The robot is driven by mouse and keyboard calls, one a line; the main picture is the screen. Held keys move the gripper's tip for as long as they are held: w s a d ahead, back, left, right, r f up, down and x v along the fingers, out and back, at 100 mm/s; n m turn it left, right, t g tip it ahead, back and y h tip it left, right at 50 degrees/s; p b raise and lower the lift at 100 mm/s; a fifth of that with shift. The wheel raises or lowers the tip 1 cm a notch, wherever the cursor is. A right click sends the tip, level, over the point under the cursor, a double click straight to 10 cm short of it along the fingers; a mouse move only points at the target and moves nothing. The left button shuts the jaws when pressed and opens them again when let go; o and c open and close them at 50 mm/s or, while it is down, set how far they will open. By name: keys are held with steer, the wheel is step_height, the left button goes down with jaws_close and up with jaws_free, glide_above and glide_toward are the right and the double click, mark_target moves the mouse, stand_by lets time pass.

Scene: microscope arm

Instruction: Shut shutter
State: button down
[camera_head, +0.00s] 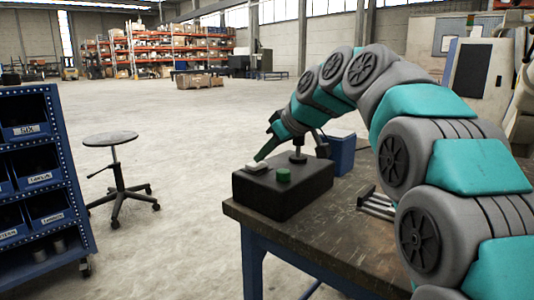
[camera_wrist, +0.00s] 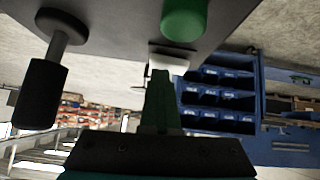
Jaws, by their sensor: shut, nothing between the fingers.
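A black control box (camera_head: 283,193) sits on the table's near left corner. It carries a white switch (camera_head: 256,168), a green round button (camera_head: 284,175) and a metal post (camera_head: 298,156) with a black handle (camera_head: 322,147). In the wrist view the white switch (camera_wrist: 170,60), green button (camera_wrist: 184,18) and black handle (camera_wrist: 38,94) show close up. My gripper (camera_head: 260,158) has its green fingers together and empty. Its tips (camera_wrist: 158,72) are right at the white switch; I cannot tell whether they touch. I cannot make out which part is the shutter.
A blue bin shelf (camera_head: 45,170) and a stool (camera_head: 112,140) stand left. The floor between is clear.

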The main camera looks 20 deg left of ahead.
steer(key=shift+w+f, duration=0.25)
steer(key=shift+f, duration=0.05)
steer(key=shift+s+f, duration=0.1)
steer(key=shift+s, duration=0.25)
steer(key=shift+s+a+f, duration=0.15)
steer(key=shift+s+a, duration=0.15)
steer(key=shift+s, duration=0.35)
step_height(320, 180, up, 6)
steer(key=shift+s+d+f+p, duration=0.1)
steer(key=shift+s+f+p, duration=0.1)
steer(key=shift+p, duration=0.45)
steer(key=v, duration=0.9)
steer(key=shift+d+b, duration=0.25)
steer(key=shift+b, duration=0.1)
steer(key=shift+r, duration=0.1)
